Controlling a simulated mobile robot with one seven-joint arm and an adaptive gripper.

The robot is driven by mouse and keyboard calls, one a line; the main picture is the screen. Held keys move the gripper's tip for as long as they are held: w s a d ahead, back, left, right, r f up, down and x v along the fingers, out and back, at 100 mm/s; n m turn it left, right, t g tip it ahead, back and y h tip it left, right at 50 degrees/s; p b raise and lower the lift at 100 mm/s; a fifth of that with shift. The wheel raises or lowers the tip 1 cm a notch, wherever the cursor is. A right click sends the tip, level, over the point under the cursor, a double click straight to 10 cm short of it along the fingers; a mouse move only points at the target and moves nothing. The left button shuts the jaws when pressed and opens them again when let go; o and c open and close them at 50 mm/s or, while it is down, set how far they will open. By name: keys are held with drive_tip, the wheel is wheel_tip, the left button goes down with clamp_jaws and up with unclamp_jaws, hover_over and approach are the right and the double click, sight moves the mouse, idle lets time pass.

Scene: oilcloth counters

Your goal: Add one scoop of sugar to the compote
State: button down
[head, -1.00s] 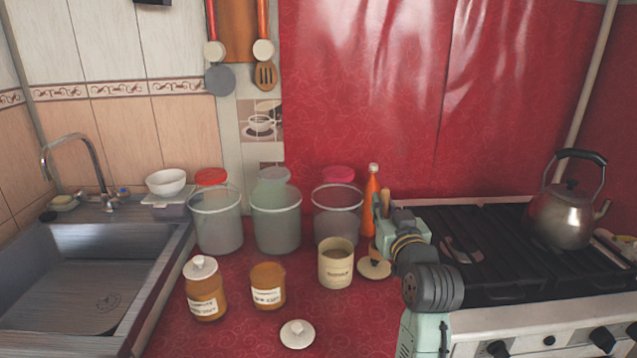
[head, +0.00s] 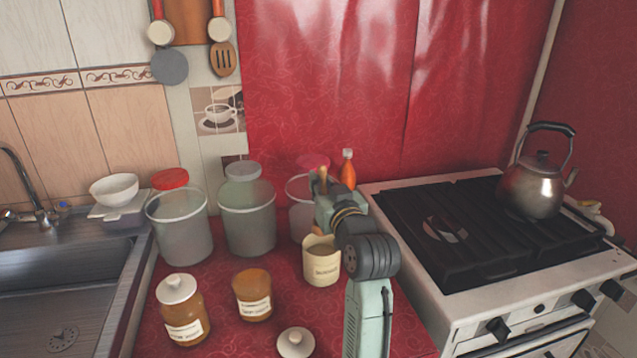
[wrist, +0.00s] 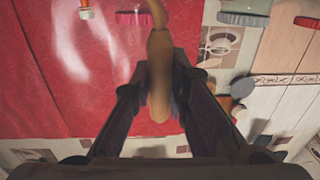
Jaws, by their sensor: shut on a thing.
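My gripper (wrist: 157,95) is shut on a wooden utensil (wrist: 158,70), whose thick end lies between the fingers and whose thin stem curves out of the top of the wrist view. In the head view my gripper (head: 325,203) is above and behind the open cream canister (head: 321,266), with a bit of the wooden utensil (head: 322,178) showing. The utensil's far end and any load are hidden. An open amber jar (head: 252,281) and a white-lidded amber jar (head: 178,291) stand left of the canister. The labels are unreadable, so I cannot tell which holds sugar or compote.
Several translucent buckets (head: 181,235) stand behind the jars, with an orange bottle (head: 347,172) beside them. A white lid (head: 296,342) lies at the front. The sink (head: 65,265) is left; the stove (head: 480,330) with a kettle (head: 535,188) is right.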

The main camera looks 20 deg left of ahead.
drive_tip(key=shift+f+b, duration=3.8)
drive_tip(key=shift+f, duration=1.45)
wheel_tip(320, 180, up, 10)
drive_tip(key=p, duration=0.8)
drive_tip(key=shift+a, duration=0.1)
